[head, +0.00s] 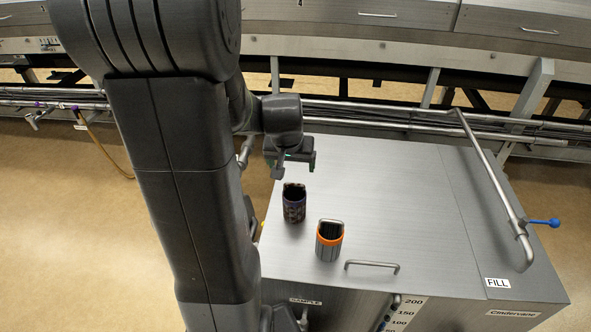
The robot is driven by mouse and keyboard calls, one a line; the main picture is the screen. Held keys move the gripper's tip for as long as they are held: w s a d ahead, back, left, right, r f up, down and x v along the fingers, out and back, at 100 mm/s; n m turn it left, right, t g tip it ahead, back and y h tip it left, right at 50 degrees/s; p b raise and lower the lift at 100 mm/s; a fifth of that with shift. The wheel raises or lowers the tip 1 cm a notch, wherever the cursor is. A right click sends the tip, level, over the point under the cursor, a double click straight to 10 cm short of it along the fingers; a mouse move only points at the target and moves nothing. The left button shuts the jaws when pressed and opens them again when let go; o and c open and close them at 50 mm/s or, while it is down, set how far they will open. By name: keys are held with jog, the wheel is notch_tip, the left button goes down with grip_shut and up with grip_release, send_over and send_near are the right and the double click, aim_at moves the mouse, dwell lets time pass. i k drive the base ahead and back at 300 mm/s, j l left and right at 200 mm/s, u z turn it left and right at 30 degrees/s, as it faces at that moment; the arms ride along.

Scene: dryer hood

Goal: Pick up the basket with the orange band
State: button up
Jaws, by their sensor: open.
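The basket with the orange band (329,241) stands upright on the metal cabinet top, near its front edge. It is a small grey ribbed basket, and the orange band runs around its upper part. A dark patterned basket (294,204) stands behind it and to its left. My gripper (291,168) is open and hangs above the cabinet, beyond the dark basket in the picture. It is apart from the orange-banded basket, and its fingers are small and partly hidden by my wrist.
The brushed-metal cabinet top (400,200) is mostly clear. A small bar handle (372,265) is just right of the banded basket. A bent pipe (490,175) with a blue lever (543,222) rises at the right. Rails (400,122) run along the back.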

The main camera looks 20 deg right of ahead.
aim_at(330, 233)
jog(key=j+z, duration=0.15)
jog(key=z, duration=0.95)
